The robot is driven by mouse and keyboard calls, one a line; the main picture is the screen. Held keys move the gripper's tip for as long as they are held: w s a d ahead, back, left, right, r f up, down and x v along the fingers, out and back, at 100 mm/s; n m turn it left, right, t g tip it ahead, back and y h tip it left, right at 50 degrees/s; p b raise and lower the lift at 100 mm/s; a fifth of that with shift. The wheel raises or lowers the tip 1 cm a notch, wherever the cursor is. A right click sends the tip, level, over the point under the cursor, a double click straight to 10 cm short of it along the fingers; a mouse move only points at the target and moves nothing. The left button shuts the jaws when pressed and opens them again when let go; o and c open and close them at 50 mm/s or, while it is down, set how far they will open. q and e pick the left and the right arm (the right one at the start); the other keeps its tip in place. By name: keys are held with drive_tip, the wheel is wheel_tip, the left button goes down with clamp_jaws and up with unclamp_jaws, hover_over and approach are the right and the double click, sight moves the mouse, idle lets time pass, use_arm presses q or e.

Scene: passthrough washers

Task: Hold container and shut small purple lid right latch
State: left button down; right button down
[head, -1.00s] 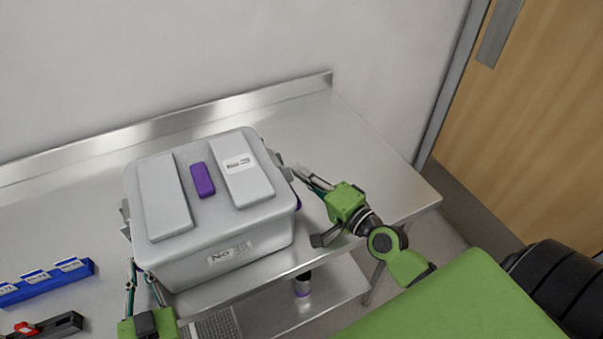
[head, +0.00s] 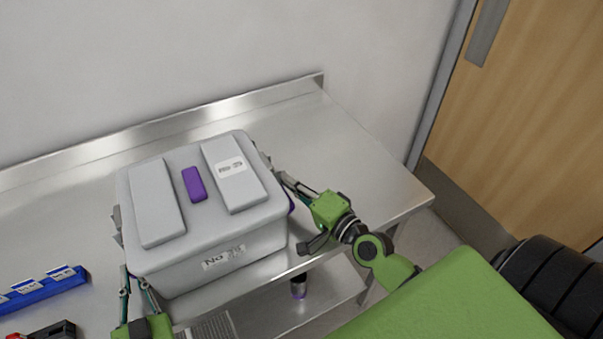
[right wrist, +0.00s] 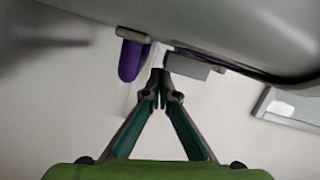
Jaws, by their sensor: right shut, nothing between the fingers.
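The grey container (head: 190,268) stands on the metal table with its grey lid (head: 165,240) on top. A small purple piece (head: 194,184) lies between two raised panels on the lid. My right gripper (head: 279,175) is at the container's right side, by the right latch. In the right wrist view my right gripper (right wrist: 160,78) is shut and empty, its tips close to a grey latch part (right wrist: 188,66) under the rim. A purple part (right wrist: 130,60) hangs beside it. Whether the tips touch the latch I cannot tell. My left gripper (head: 134,282) is open at the container's front left corner.
A blue labelled rack (head: 42,290) lies at the table's left. A dark tool with red (head: 45,332) is at the lower left edge. A purple-based bottle (head: 298,287) stands on the lower shelf. The table (head: 350,160) is clear at the right.

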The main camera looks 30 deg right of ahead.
drive_tip(key=shift+d, duration=0.55)
drive_tip(key=d, duration=0.3)
drive_tip(key=v, duration=1)
drive_tip(key=shift+f, duration=0.3)
use_arm(q)
drive_tip(key=c, duration=1.5)
unclamp_jaws()
